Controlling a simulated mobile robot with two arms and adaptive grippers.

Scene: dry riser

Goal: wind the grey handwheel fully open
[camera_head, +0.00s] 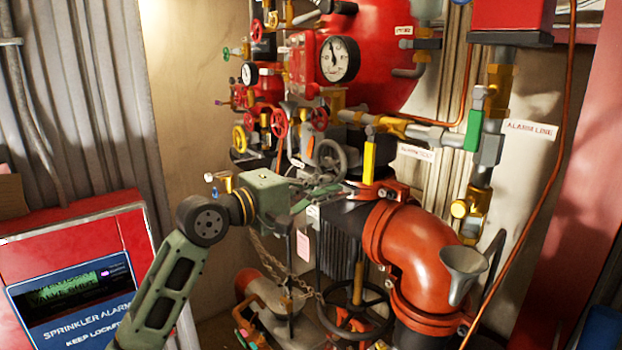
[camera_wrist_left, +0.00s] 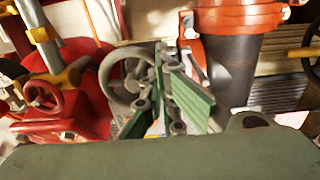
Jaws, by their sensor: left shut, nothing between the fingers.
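The grey handwheel (camera_head: 330,158) shows near the middle of the head view, among the red valves and pipes. In the left wrist view the grey handwheel (camera_wrist_left: 104,78) stands just left of my fingers, and its right side is partly hidden behind them. My left gripper (camera_head: 328,190) is just below and in front of the wheel in the head view. In the left wrist view my left gripper (camera_wrist_left: 166,58) has its green fingers drawn together at the tips, with nothing held. I cannot tell whether the fingertips touch the wheel. My right gripper is not in view.
A thick orange pipe elbow (camera_head: 418,245) stands close right of my left gripper. A larger dark handwheel (camera_head: 378,322) and a hanging chain (camera_head: 270,262) are below. A round gauge (camera_head: 340,59) and small red handwheels are above. A red alarm cabinet (camera_head: 130,235) stands at left.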

